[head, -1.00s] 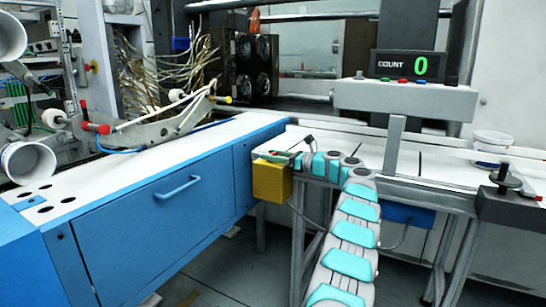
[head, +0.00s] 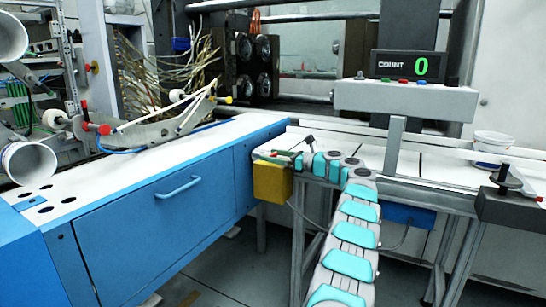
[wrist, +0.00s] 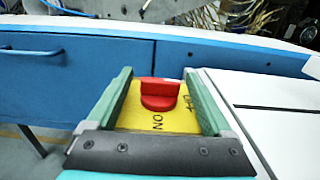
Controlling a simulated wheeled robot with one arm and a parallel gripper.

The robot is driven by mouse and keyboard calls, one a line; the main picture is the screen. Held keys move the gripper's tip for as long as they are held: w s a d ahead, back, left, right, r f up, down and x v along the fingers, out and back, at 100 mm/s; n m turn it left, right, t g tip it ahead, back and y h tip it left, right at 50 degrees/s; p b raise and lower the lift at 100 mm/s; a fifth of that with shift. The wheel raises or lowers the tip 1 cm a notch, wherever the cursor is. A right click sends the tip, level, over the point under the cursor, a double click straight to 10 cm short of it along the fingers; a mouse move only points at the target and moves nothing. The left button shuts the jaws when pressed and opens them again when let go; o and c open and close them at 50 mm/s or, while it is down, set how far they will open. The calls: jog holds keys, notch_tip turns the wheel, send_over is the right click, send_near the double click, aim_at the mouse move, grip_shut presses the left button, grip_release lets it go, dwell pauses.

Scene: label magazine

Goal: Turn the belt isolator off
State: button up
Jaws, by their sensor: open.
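The belt isolator is a yellow box (head: 272,182) at the end of the conveyor, beside the blue cabinet. In the wrist view its yellow face (wrist: 180,120) carries a red rotary knob (wrist: 160,94), whose raised grip lies across the picture. Lettering reads as an upside-down ON below the knob, with a partly hidden mark to the right. My gripper (wrist: 158,76) is open, with one green-lined finger on each side of the knob and a gap to both. In the head view my gripper (head: 292,157) is at the box's top, small and partly hidden by my arm.
The blue cabinet (head: 150,220) with a handle stands left of the box. The white conveyor top (head: 440,178) runs to the right, under a counter display (head: 408,66) reading 0.

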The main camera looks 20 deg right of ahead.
jog(key=shift+s+d, duration=0.1)
jog(key=v, duration=0.7)
jog(key=shift+s+b, duration=0.25)
jog(key=shift+b, duration=0.1)
jog(key=shift+d, duration=0.15)
